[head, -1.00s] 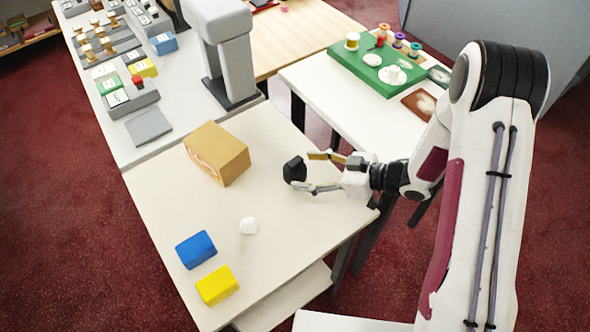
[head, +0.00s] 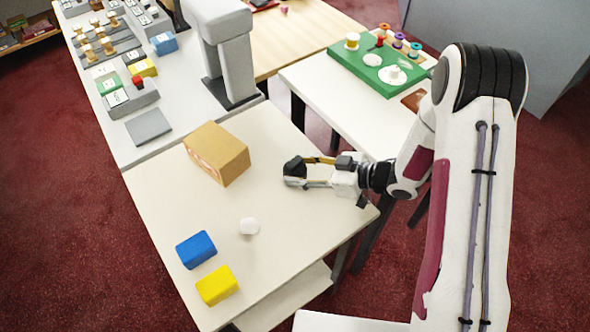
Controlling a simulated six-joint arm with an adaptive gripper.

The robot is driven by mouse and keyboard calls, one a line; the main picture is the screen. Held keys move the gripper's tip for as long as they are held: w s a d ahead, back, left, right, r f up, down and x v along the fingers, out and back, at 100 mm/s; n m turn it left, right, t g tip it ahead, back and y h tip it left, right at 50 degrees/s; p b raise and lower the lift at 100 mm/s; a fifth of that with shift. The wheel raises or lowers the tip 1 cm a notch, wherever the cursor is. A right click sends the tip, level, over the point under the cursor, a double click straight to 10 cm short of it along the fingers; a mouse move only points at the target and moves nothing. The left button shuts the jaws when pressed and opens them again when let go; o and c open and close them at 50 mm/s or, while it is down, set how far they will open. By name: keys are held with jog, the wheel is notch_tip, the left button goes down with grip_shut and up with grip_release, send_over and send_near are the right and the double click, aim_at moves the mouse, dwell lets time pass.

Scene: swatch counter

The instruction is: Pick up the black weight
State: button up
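The black weight (head: 293,167) is a small dark block near the right side of the cream table, in the head view. My gripper (head: 297,172) reaches it from the right, with one finger along its far side and one along its near side. The fingers have come together and look shut on the weight, which partly hides behind them. I cannot make out a gap between the weight and the table.
A tan box (head: 217,153) stands just left of the weight. A white rounded piece (head: 249,226), a blue block (head: 196,249) and a yellow block (head: 217,285) lie nearer the front. A grey stand (head: 228,60) rises behind. The table's middle is clear.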

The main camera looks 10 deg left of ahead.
aim_at(300, 169)
jog(key=shift+r, duration=0.1)
grip_shut()
jog(key=shift+r, duration=0.2)
jog(key=shift+r, duration=4.8)
